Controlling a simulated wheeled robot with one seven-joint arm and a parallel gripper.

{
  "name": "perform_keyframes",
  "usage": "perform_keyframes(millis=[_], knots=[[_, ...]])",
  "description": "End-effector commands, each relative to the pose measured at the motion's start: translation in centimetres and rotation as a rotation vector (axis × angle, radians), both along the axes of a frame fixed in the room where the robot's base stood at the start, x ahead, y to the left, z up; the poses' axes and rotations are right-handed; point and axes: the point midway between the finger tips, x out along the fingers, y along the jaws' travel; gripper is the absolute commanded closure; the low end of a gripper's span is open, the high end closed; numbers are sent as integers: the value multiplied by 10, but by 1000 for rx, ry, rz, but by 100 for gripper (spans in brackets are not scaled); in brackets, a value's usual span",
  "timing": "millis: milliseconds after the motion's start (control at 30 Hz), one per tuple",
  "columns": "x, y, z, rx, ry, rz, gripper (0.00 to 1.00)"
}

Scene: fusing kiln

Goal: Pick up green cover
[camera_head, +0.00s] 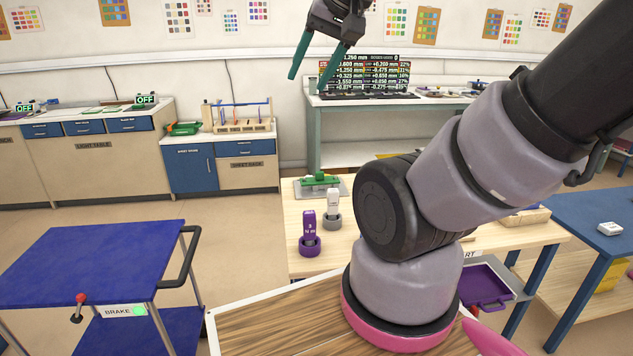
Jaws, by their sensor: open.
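A green piece with a raised knob (321,179), which looks like the green cover, sits on a grey plate (340,187) at the far left part of the wooden table. Another green item (183,129) lies on the cabinet at the back left; I cannot tell what it is. My gripper (307,84) is high at the top middle of the picture. Its two teal fingers are apart, with nothing between them. It is well above and apart from the table and the green piece.
A purple holder (309,243) and a grey holder (333,222) stand in front of the green piece on the wooden table (297,202). My arm hides the table's middle. A blue cart (95,262) stands at left. A purple tray (484,286) is at lower right.

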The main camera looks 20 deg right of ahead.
Motion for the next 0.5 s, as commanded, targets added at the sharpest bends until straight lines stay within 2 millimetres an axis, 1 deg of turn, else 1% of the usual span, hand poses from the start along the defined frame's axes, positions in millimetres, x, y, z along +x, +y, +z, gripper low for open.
perform_keyframes(millis=[100, 167, 267, 367, 400, 467, 500], knots=[[1, 0, 1, 1, 2, -3, 40], [6, -1, 2, 9, 10, -14, 40], [25, -5, 8, 34, 44, -61, 40], [59, -14, 14, 76, 100, -145, 40], [75, -18, 15, 95, 126, -185, 40], [101, -26, 16, 122, 164, -250, 40], [118, -31, 15, 140, 188, -293, 40]])
